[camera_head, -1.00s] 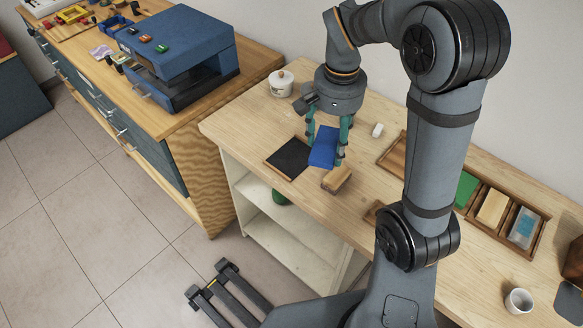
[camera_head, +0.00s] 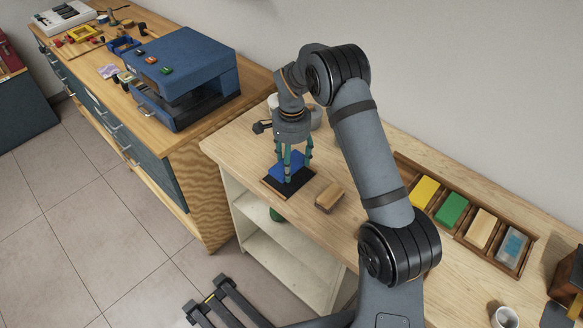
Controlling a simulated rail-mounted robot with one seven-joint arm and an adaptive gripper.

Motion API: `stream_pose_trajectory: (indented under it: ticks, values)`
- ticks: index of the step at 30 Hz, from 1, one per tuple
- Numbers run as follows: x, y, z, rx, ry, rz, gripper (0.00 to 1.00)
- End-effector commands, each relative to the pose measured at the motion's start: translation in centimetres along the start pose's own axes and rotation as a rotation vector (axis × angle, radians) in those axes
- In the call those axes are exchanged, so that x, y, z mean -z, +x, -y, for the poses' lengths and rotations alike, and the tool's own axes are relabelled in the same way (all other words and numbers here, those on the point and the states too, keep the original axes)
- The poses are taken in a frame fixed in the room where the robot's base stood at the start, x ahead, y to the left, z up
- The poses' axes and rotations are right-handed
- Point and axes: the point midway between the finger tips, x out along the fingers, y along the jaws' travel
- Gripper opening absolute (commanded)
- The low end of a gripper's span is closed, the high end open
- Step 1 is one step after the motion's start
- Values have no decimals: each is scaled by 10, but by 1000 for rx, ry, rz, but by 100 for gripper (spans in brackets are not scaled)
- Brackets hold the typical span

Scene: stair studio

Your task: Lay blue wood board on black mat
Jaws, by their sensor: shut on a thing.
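The blue wood board (camera_head: 288,165) is between the fingers of my gripper (camera_head: 294,171), which is shut on it. The board is over the black mat (camera_head: 284,187) and looks flat or nearly flat, low at the mat's surface. I cannot tell whether it touches the mat. The mat's dark near part and its wooden edge show in front of the board; the rest is hidden by the board and the fingers.
A small wooden block (camera_head: 328,196) lies right of the mat. A wooden tray (camera_head: 447,226) at the right holds yellow, green, tan and light-blue pieces. A pale pot (camera_head: 273,102) stands behind my gripper, partly hidden. A white cup (camera_head: 505,318) stands at the lower right.

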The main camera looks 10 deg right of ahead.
Motion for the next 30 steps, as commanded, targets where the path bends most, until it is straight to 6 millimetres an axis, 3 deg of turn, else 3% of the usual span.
stream_pose_trajectory:
  ticks: [9, 22, 23, 30]
  values:
    - [-1, 36, 0, -1, -2, 1, 36]
    - [-1, 44, 0, 0, -2, 0, 36]
    - [0, 42, 0, 0, -2, 0, 64]
    - [-1, 42, 0, 0, -2, 0, 78]
